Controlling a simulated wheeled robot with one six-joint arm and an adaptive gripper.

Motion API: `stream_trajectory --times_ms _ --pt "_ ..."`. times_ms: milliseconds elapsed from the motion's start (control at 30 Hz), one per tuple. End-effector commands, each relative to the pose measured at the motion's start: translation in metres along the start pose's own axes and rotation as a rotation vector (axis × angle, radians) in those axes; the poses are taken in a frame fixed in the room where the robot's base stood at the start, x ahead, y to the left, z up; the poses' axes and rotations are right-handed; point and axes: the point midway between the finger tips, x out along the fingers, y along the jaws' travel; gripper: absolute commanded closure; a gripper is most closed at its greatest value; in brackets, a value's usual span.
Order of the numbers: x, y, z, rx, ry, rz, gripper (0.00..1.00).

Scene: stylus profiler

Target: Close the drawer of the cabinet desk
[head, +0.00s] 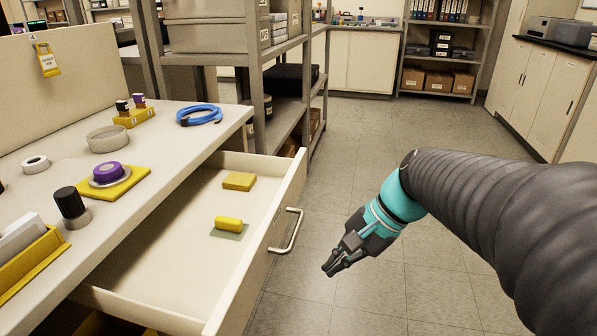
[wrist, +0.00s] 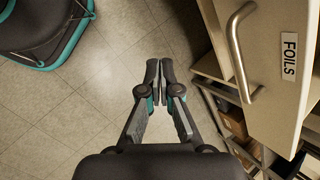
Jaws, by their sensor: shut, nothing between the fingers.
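The drawer (head: 165,245) of the cabinet desk (head: 150,130) is pulled far out, with a yellow block (head: 239,181) and a yellow roll-shaped piece (head: 229,223) inside. Its metal bar handle (head: 288,232) is on the front panel. My gripper (head: 332,268) is shut and empty, out in front of the drawer, to the right of the handle and apart from it. In the wrist view my gripper (wrist: 154,64) has its fingertips together over floor. The handle (wrist: 240,55) and the drawer front (wrist: 277,35) with a FOILS label (wrist: 289,60) are to its right.
A metal shelf rack (head: 257,90) stands beyond the drawer. The floor (head: 365,180) beside the drawer front is clear.

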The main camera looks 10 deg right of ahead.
Motion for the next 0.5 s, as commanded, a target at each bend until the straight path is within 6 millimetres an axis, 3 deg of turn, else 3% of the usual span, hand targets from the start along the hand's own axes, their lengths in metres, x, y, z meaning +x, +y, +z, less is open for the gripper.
stream_trajectory --times_ms 300,500 --pt "-0.009 -0.06 -0.08 0.533 -0.4 -0.27 1.0" --pt "-0.029 -0.077 -0.149 0.784 -0.647 -0.449 1.0"
